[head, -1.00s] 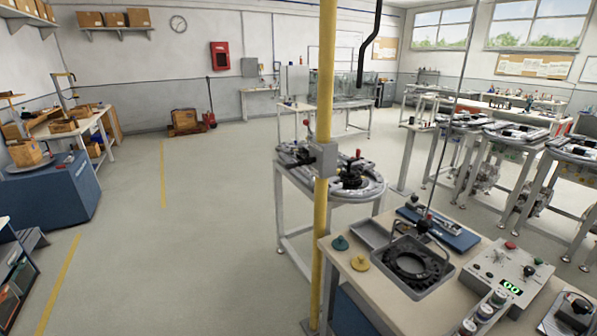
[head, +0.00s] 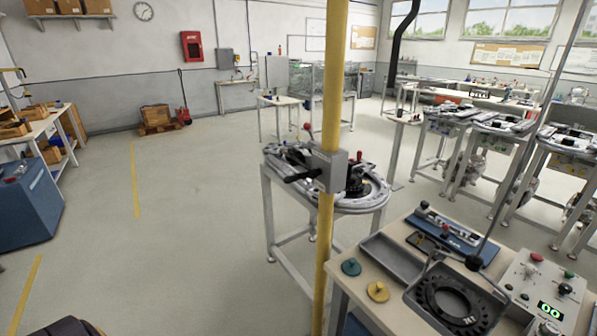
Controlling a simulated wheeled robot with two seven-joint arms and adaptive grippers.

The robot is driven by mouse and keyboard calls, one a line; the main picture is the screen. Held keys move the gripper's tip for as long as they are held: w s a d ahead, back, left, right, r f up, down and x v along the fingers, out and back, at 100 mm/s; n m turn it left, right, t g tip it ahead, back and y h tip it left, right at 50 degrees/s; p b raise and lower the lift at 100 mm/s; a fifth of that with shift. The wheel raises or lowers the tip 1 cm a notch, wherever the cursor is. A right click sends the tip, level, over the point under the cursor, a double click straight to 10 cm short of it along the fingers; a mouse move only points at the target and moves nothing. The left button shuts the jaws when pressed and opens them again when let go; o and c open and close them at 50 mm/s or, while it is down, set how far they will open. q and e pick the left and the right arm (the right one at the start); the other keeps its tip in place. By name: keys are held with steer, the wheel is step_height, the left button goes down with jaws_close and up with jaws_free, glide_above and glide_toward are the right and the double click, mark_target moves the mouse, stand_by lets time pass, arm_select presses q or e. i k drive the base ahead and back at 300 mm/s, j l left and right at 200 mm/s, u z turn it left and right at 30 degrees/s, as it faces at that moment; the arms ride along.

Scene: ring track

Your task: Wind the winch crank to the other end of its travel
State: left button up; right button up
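A grey box (head: 333,172), which looks like the winch housing, is fixed to a yellow post (head: 328,240) in the middle of the head view. A short black handle (head: 300,176) sticks out to the left of the box and looks like the crank. Its exact angle is hard to tell against the ring track behind it. A red knob (head: 307,127) shows above, left of the post; I cannot tell whether it belongs to the winch. Neither of my grippers is in view.
A bench (head: 362,287) with a dark ring in a tray (head: 417,318) and a control box (head: 541,285) stands at the front right. A ring-track table (head: 268,215) stands behind the post. The floor (head: 195,220) left of the post is clear.

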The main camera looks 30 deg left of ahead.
mark_target(312, 174)
steer(key=i+j+z, duration=0.2)
steer(key=j, duration=0.55)
steer(key=i+j+z, duration=0.25)
steer(key=j, duration=0.55)
steer(key=i+j+z, duration=0.2)
steer(key=j, duration=0.6)
steer(key=j+z, duration=0.2)
steer(key=j, duration=0.65)
